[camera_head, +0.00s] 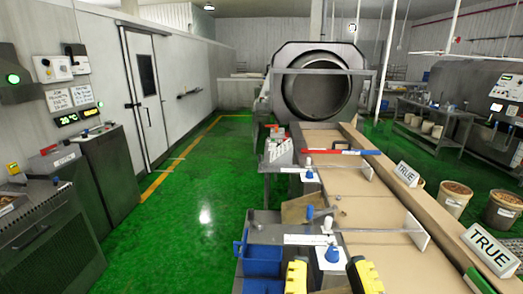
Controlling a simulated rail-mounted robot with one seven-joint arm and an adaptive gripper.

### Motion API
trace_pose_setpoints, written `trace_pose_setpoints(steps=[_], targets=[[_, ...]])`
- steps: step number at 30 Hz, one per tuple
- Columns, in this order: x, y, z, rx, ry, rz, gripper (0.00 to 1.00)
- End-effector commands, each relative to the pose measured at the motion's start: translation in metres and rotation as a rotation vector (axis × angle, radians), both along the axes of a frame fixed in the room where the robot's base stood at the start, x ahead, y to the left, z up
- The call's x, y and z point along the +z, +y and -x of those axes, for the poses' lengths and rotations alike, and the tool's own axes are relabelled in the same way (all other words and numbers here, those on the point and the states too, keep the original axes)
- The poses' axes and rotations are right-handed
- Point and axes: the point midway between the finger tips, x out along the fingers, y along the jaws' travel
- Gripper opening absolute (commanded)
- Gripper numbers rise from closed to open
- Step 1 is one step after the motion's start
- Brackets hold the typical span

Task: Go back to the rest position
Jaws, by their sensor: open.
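My gripper (328,264) shows at the bottom edge of the head camera view, to the right of centre. Its two yellow and black fingers are spread apart, and it is open. I see nothing held between the fingers. A metal plate with a blue knob (332,254) shows in the gap between them; I cannot tell how far it is from the fingertips. The rest of my arm is out of view below.
A tan conveyor (378,243) leads back to a large rotary drum (318,90). Clear dividers and "TRUE" signs (490,248) stand along it. A blue bin (262,262) is left of my gripper. The green floor (190,220) at left is clear. Buckets (455,198) stand at right.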

Motion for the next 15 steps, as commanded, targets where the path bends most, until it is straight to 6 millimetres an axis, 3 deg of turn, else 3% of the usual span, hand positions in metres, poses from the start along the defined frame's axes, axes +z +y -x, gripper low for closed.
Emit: trace_pose_setpoints(steps=[1, 3, 9, 12, 15], targets=[[0.046, -0.003, 0.003, -0.003, -0.017, -0.007, 0.43], [0.08, -0.001, 0.001, 0.001, -0.007, -0.008, 0.43], [0.168, -0.001, 0.001, 0.003, -0.003, -0.013, 0.43], [0.203, -0.001, 0.0, 0.005, -0.001, -0.015, 0.43], [0.223, -0.001, 0.0, 0.005, 0.0, -0.017, 0.43]])
